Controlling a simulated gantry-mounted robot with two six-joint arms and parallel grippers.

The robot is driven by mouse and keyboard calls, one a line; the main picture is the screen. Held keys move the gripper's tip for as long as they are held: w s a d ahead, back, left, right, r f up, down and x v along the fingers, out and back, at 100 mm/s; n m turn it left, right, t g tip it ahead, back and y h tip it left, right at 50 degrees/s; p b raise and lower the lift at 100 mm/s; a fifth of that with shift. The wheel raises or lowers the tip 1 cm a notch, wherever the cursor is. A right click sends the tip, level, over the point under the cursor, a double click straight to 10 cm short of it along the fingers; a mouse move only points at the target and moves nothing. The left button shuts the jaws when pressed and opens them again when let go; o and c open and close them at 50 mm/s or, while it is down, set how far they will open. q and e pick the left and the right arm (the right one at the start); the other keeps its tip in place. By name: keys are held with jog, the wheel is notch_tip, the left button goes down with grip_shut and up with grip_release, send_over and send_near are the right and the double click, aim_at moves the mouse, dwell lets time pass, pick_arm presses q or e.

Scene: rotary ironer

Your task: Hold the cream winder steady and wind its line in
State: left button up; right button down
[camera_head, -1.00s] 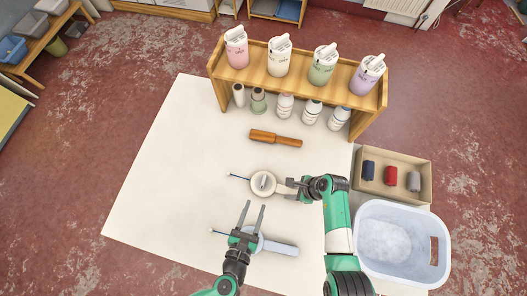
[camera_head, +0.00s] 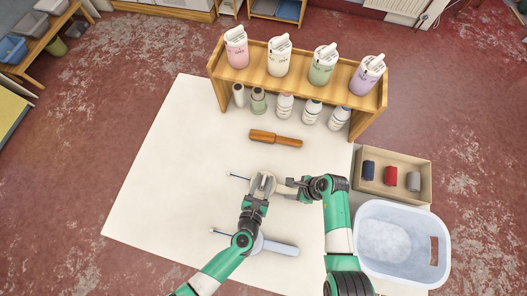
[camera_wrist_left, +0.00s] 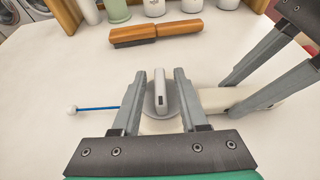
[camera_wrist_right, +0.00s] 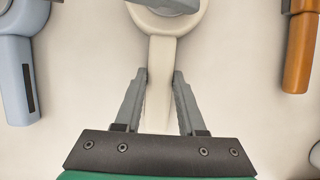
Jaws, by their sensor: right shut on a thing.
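The cream winder (camera_wrist_right: 162,48) lies flat on the pale mat, its handle pointing right in the head view. My right gripper (camera_head: 288,186) is shut on that handle; its fingers flank it in the right wrist view (camera_wrist_right: 157,78). My left gripper (camera_head: 264,178) is over the winder's round head from the front. In the left wrist view its fingers (camera_wrist_left: 157,76) stand apart either side of the upright grey crank knob (camera_wrist_left: 160,88), with gaps visible. A short blue line (camera_wrist_left: 98,108) runs out left to a white end piece (camera_wrist_left: 72,110).
A blue winder (camera_head: 281,248) lies in front, partly under my left arm. A wooden brush (camera_head: 275,138) lies behind. A wooden shelf (camera_head: 300,67) with bottles stands at the back. The mat's left side is clear.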

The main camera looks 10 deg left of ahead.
pick_arm(q)
grip_shut()
jog(key=shift+a, duration=0.1)
jog(key=shift+f+m+h, duration=0.1)
jog(key=shift+m+h, duration=0.3)
jog(key=shift+h, duration=0.1)
jog(key=shift+m+h, duration=0.4)
jog(key=shift+o, duration=0.7)
grip_release()
jog(key=shift+s, duration=0.1)
